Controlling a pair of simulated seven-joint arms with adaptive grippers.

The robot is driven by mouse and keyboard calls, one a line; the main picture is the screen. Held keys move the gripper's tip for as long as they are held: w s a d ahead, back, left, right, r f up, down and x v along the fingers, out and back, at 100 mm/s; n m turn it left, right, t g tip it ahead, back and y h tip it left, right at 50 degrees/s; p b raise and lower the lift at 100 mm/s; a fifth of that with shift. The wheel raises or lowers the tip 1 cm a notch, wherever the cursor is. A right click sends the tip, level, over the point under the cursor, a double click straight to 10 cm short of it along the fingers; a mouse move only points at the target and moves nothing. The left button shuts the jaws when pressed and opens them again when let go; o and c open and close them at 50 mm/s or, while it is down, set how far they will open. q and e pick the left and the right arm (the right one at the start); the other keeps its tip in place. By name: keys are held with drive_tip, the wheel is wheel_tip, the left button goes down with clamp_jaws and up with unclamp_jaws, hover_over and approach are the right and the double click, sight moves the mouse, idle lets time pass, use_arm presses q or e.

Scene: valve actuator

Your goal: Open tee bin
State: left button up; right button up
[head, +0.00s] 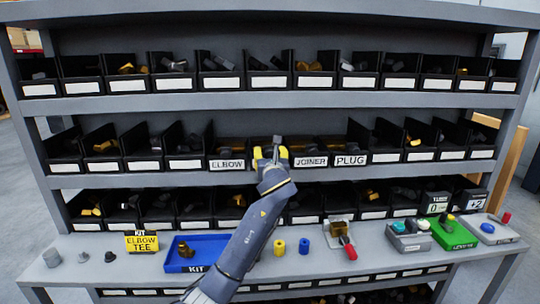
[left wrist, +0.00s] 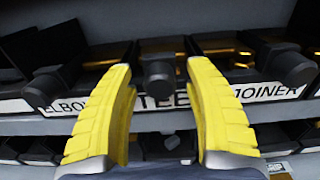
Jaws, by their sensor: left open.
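The tee bin (left wrist: 165,101) is a black bin with a white TEE label, between the elbow bin (left wrist: 75,103) and the joiner bin (left wrist: 270,91) in the left wrist view. A dark round knob (left wrist: 158,82) sticks out of its front. My left gripper (left wrist: 163,85) has yellow fingers, open on either side of this knob, with a gap visible on both sides. In the head view my left gripper (head: 270,153) is at the middle shelf and hides most of the tee bin. The tee bin looks level with its neighbours. My right gripper is out of view.
The plug bin (head: 350,160) is right of the joiner bin. Rows of black bins fill the shelves above and below. On the bench (head: 340,282) are a blue kit tray (head: 205,240), yellow and blue cylinders, a red-handled valve (head: 342,235) and a green tray (head: 452,232).

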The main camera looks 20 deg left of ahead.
use_arm(q)
drive_tip(key=shift+c, duration=0.3)
clamp_jaws()
